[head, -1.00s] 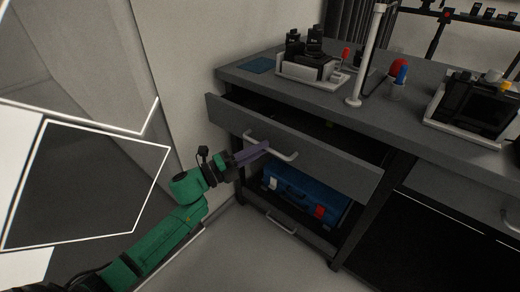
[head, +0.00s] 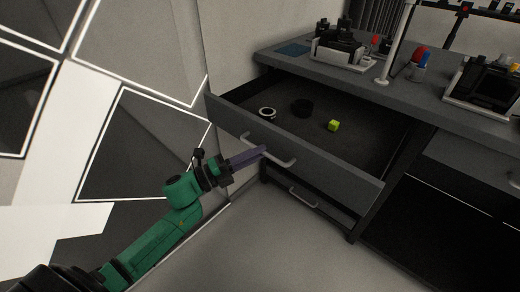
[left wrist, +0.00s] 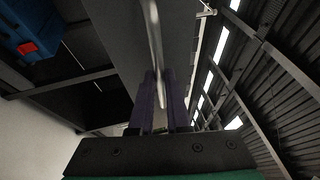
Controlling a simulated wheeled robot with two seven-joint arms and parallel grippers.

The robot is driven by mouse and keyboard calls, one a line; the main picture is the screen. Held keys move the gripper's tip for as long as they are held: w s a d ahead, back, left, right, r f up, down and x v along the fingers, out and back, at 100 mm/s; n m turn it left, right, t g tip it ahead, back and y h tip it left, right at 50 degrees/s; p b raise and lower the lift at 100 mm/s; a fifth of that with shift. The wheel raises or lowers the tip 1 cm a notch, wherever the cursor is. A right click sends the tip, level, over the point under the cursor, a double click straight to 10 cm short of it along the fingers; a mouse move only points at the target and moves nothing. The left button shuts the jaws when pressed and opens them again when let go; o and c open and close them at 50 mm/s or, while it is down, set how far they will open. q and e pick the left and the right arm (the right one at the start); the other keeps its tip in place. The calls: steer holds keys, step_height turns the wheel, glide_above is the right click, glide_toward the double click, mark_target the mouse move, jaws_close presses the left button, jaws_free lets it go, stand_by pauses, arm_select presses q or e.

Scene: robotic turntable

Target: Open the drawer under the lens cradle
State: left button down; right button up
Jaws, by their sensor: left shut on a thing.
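The upper drawer (head: 318,167) under the bench top is pulled well out. A white ring (head: 267,113), a dark ring (head: 302,107) and a yellow-green cube (head: 333,125) lie inside it. My left gripper (head: 262,152) is shut on the drawer's bar handle (head: 283,159), near its left end. In the left wrist view the purple fingers (left wrist: 161,100) close around the pale handle bar (left wrist: 155,45). The lens cradle cannot be told for certain among the devices on the bench. My right gripper is not in view.
The bench top (head: 350,84) carries a device on a white base (head: 340,52), a white post (head: 397,40), red and blue capped items (head: 418,64) and a black device (head: 482,85). A lower handle (head: 303,198) sits beneath the drawer. The floor in front is clear.

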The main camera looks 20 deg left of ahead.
arm_select(q)
steer(key=shift+s, duration=0.1)
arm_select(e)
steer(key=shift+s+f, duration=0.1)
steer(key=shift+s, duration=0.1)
arm_select(q)
steer(key=c, duration=0.9)
jaws_free()
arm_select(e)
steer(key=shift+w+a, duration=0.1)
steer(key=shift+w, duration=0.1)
arm_select(q)
steer(key=v, duration=1.4)
steer(key=shift+s+a+f, duration=0.1)
steer(key=shift+s+a, duration=0.15)
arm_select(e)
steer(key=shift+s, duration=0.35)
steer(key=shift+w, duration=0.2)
